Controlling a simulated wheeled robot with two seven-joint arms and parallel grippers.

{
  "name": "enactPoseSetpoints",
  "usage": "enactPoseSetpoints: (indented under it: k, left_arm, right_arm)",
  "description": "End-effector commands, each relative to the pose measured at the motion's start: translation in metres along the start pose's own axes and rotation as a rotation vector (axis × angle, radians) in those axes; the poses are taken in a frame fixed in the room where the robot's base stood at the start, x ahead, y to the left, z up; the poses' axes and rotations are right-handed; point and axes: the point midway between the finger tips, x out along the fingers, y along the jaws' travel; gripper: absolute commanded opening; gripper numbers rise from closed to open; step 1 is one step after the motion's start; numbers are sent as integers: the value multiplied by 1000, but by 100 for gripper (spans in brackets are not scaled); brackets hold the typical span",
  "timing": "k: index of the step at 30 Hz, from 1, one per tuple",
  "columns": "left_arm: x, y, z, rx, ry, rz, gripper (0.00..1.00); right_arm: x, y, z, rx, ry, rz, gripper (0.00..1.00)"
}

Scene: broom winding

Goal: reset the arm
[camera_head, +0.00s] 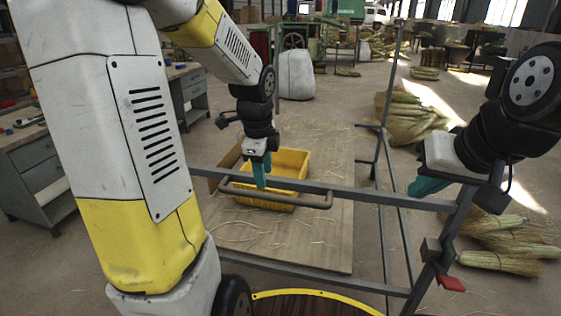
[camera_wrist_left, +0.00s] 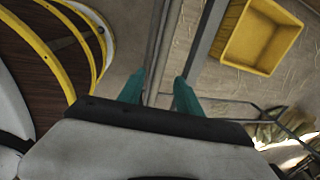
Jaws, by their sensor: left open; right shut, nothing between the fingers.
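My left arm comes in from the left in the head view and reaches down over the metal frame. My left gripper (camera_head: 261,176) has teal fingers and hangs at the frame's bar, in front of the yellow bin. In the left wrist view its two fingers (camera_wrist_left: 160,90) stand apart with nothing between them. My right gripper (camera_head: 428,186) is at the right of the head view, its teal fingers shut and empty. It is beside the frame's right side, pointing down to the left.
A grey metal frame (camera_head: 345,188) with a looped handle crosses the middle. A yellow bin (camera_head: 288,163), empty in the wrist view (camera_wrist_left: 262,38), stands on a wooden board (camera_head: 300,237). Broom bundles (camera_head: 500,262) lie at right. A grey workbench (camera_head: 40,165) stands at left.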

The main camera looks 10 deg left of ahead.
Motion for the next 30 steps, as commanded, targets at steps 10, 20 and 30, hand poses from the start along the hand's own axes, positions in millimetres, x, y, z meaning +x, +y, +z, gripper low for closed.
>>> enactPoseSetpoints:
  k: [10,20,30]
  left_arm:
    - [-80,50,-17,-665,94,-143,41]
    - [-131,116,-38,-1415,364,-163,41]
    - [-135,127,-42,-1541,417,-141,41]
  right_arm:
    - [0,0,0,0,0,0,0]
    - [0,0,0,0,0,0,0]
    - [0,0,0,0,0,0,0]
